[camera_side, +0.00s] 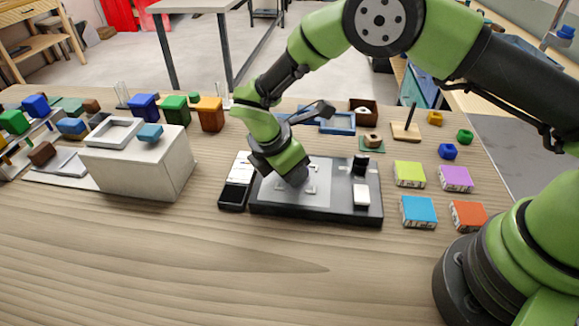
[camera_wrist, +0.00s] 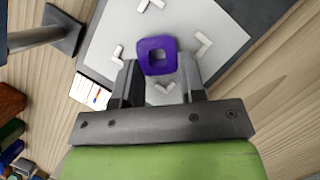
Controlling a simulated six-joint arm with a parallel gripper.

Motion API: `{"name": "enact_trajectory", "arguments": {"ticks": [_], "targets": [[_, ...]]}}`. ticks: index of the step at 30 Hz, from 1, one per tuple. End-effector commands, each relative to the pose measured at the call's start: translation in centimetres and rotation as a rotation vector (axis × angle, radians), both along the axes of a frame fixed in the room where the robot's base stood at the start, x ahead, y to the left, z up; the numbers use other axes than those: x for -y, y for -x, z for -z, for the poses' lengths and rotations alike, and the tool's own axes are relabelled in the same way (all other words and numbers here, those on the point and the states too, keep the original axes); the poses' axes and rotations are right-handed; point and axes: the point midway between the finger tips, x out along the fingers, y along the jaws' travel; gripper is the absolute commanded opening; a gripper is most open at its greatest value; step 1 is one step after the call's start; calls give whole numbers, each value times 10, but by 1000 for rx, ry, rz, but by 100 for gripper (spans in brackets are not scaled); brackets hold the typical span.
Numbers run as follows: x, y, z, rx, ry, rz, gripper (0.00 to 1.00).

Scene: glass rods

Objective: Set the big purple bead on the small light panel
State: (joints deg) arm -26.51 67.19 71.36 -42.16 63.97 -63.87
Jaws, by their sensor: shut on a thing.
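The big purple bead (camera_wrist: 144,60), square with rounded corners and a hole, is between the fingers of my gripper (camera_wrist: 158,74) in the wrist view. My gripper is shut on it. In the side view my gripper (camera_side: 293,176) points down over a pale grey panel (camera_side: 275,196) set in a dark base; the bead is hidden there. The panel, likely the light panel, also shows in the wrist view (camera_wrist: 190,15), with white corner brackets around the bead. I cannot tell whether the bead touches it.
A black block (camera_side: 360,165) and white block (camera_side: 361,196) stand on the base's right side. A black-and-white device (camera_side: 237,182) lies left of it. Coloured boxes, including a blue one (camera_side: 418,211), sit right. A white box (camera_side: 140,165) stands left. The front table is clear.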

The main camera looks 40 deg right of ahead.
Motion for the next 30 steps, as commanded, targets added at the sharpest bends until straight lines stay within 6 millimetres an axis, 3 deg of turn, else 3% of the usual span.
{"name": "enact_trajectory", "arguments": {"ticks": [3,4,7,19,30], "targets": [[0,0,4,-1,0,0,15],[0,0,4,0,0,0,40],[0,0,4,0,0,0,63],[-2,-1,-6,3,-1,-1,63],[-32,-1,-77,6,-2,-2,63]]}}
